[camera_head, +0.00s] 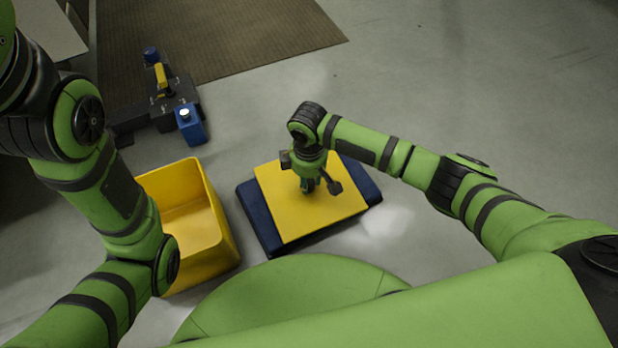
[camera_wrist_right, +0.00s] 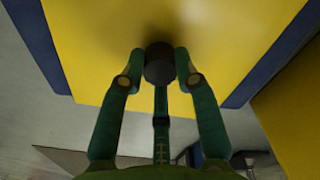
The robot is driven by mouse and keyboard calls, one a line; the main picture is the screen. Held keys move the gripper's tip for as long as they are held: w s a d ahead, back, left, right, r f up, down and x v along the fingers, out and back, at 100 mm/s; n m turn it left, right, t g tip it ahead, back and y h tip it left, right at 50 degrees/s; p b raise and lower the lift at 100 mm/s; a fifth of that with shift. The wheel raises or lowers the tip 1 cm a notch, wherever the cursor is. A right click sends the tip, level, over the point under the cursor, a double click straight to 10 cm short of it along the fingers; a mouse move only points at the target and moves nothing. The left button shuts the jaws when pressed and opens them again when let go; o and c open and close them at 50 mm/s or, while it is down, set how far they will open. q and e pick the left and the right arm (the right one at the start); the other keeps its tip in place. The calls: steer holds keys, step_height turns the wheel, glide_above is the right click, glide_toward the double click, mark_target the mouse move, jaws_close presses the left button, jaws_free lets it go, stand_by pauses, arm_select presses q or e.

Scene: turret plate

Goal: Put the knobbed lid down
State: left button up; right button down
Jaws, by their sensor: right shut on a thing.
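The knobbed lid is a flat yellow square plate (camera_head: 330,212) with a dark round knob, which shows in the right wrist view (camera_wrist_right: 159,62). My right gripper (camera_head: 309,184) points down over the plate and is shut on the knob, with a finger on each side of it in the right wrist view. A dark blue base (camera_head: 258,222) lies under the plate and sticks out along its left and right sides. I cannot tell whether the plate touches the base. My left gripper is out of view; only its arm shows at the left.
An open yellow bin (camera_head: 190,218) stands left of the blue base and looks empty. Behind it is a black fixture (camera_head: 170,103) with blue blocks (camera_head: 190,124) and a yellow piece. A brown mat (camera_head: 215,35) lies at the back. The grey floor at right is clear.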

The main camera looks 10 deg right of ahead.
steer(key=c, duration=0.9)
jaws_free()
steer(key=shift+f, duration=0.1)
